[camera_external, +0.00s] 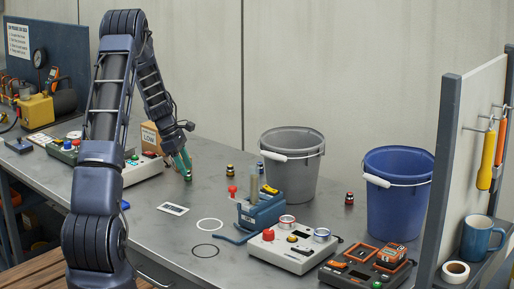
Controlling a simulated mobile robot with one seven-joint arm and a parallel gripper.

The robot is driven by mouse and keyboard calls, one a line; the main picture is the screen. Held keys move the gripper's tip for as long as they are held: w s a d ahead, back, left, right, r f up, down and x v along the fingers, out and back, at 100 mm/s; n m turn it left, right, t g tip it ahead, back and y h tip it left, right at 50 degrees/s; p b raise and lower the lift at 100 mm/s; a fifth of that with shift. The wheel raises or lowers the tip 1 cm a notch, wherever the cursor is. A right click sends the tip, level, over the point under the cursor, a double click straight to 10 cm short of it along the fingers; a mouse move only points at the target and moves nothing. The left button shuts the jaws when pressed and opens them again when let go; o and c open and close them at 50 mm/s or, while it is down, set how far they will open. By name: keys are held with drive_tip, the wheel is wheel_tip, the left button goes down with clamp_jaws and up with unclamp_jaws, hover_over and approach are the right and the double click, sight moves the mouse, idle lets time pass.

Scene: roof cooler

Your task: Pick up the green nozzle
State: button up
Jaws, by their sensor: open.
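My arm reaches over the metal bench, and my gripper (183,164) points down with teal-green fingers, close above the bench top. The fingers are apart, though the gap is very small in this view. A small dark green piece (188,178) shows right at the fingertips, at bench height. It may be the green nozzle, but it is too small to be sure, and I cannot tell whether the fingers touch it.
A white label card (173,209) and two rings lie in front. A blue vise (262,210), control boxes (293,247), a grey bucket (291,170) and a blue bucket (396,195) stand to the right. A cardboard box (151,137) stands behind the gripper.

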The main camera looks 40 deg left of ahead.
drive_tip(key=x, duration=0.2)
drive_tip(key=shift+d+f, duration=0.1)
drive_tip(key=shift+f, duration=0.25)
clamp_jaws()
